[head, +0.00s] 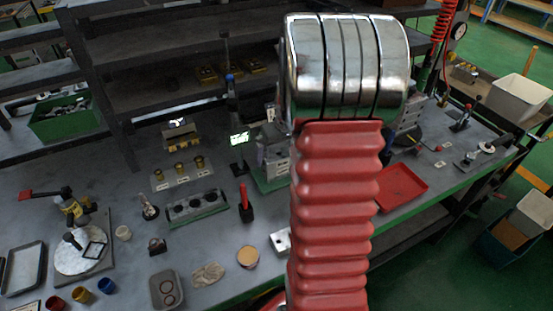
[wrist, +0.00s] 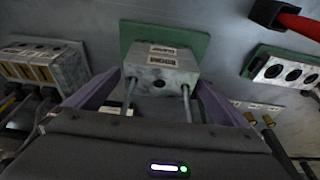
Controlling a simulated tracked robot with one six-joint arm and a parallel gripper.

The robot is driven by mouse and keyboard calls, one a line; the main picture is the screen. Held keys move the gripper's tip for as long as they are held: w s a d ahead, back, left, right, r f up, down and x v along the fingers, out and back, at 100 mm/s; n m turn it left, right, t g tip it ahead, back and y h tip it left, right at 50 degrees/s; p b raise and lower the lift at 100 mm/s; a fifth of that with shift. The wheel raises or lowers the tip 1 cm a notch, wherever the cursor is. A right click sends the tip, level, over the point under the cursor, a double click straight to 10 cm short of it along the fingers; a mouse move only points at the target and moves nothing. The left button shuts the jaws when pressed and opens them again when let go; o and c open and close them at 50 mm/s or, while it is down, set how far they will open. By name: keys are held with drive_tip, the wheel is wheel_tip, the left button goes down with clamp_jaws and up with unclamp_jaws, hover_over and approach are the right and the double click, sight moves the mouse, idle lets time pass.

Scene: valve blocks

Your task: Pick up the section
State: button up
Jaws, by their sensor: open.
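In the wrist view a pale grey valve section (wrist: 160,72) with a dark round hole and labels stands on a green base plate (wrist: 196,45). Two metal rods run from it toward the camera. My gripper (wrist: 160,82) is open, with one purple-grey finger on each side of the section. Whether the fingers touch it is not clear. In the head view the grey block stack (head: 275,155) on a green base is partly hidden by my red arm. My gripper is hidden there.
A green-edged rack with round holes (head: 198,205) and a red-handled tool (head: 245,203) stand close by. Another valve block (wrist: 45,68) is at the left in the wrist view. A red tray (head: 402,186) lies to the right in the head view. Brass pegs (head: 181,167) stand left.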

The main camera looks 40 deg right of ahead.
sight(279, 154)
drive_tip(key=shift+c, duration=0.3)
drive_tip(key=c, duration=1.3)
drive_tip(key=shift+r, duration=0.1)
wheel_tip(279, 154, up, 18)
idle(0.5)
